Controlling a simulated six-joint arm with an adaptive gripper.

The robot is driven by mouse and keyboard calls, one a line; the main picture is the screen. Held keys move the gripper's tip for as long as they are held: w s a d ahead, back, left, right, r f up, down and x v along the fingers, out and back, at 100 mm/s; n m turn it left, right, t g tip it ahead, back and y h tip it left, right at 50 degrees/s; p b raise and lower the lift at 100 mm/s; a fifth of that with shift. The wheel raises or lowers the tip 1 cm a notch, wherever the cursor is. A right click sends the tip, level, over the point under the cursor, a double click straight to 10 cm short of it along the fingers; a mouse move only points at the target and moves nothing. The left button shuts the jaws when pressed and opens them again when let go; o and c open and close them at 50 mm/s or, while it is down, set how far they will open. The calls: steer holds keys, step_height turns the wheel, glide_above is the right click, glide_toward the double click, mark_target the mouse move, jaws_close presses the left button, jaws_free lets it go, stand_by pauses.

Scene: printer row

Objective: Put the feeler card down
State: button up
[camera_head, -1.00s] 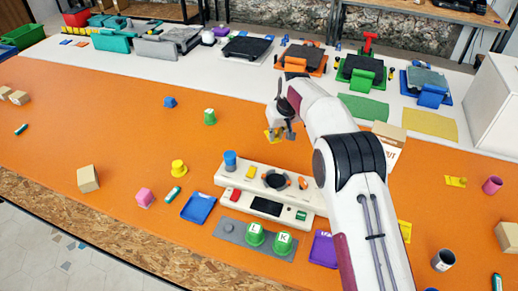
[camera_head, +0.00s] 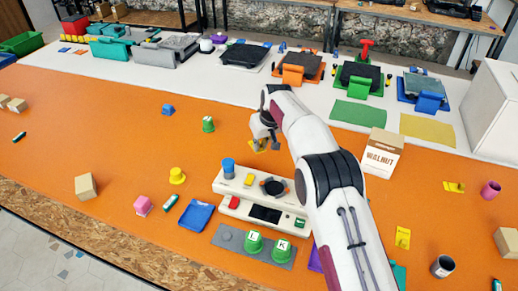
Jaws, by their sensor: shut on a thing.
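A small yellow feeler card (camera_head: 257,148) is held at my gripper (camera_head: 264,140), over the orange table behind the pale console. The gripper's fingers are small in view and partly merge with the card, which appears to be just above the table; I cannot tell whether it touches. Two similar yellow cards lie to the right: one (camera_head: 403,237) beside my arm and one (camera_head: 454,187) further right.
The pale console (camera_head: 232,187) has a blue cylinder (camera_head: 228,168) on it. A green cup (camera_head: 208,124) and a blue piece (camera_head: 168,109) stand left of my gripper. The orange table around the card is mostly clear.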

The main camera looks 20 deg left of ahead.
mark_target(260, 161)
steer(key=shift+f, duration=2.15)
steer(key=shift+f, duration=0.15)
steer(key=o, duration=0.7)
steer(key=shift+v, duration=6.15)
